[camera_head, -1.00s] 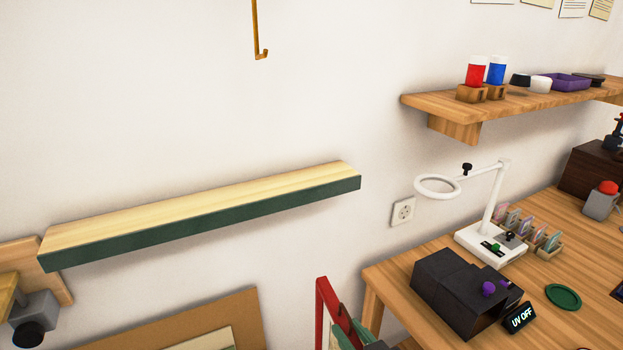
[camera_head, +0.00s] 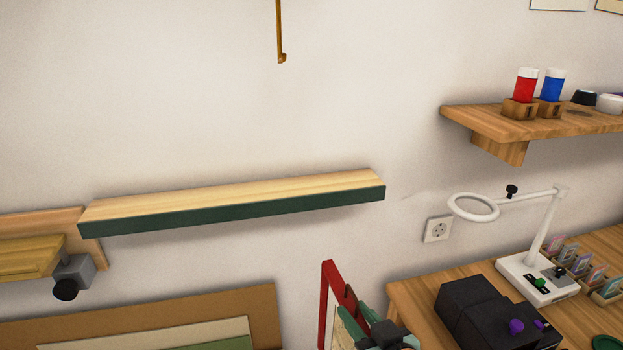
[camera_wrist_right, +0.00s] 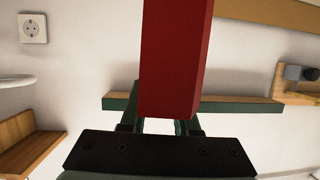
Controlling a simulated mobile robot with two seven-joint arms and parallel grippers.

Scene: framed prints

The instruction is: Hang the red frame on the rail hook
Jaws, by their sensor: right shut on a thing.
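The red frame (camera_head: 328,290) shows at the bottom centre of the head view, upright and edge-on, with its lower part cut off. My right gripper (camera_head: 362,325) is shut on it. In the right wrist view the red frame (camera_wrist_right: 176,60) stands up large from between the fingers of the right gripper (camera_wrist_right: 158,126). The brass rail hook (camera_head: 281,57) hangs on a thin rod at the top of the head view, its upper end out of view. The frame is well below the hook and to its right, apart from it. My left gripper is not in view.
A green-fronted wooden ledge (camera_head: 240,205) juts from the wall below the hook. A shelf with bottles (camera_head: 550,122) is at right, above a workbench (camera_head: 415,290) with a ring lamp (camera_head: 545,285) and black box. The wall around the hook is clear.

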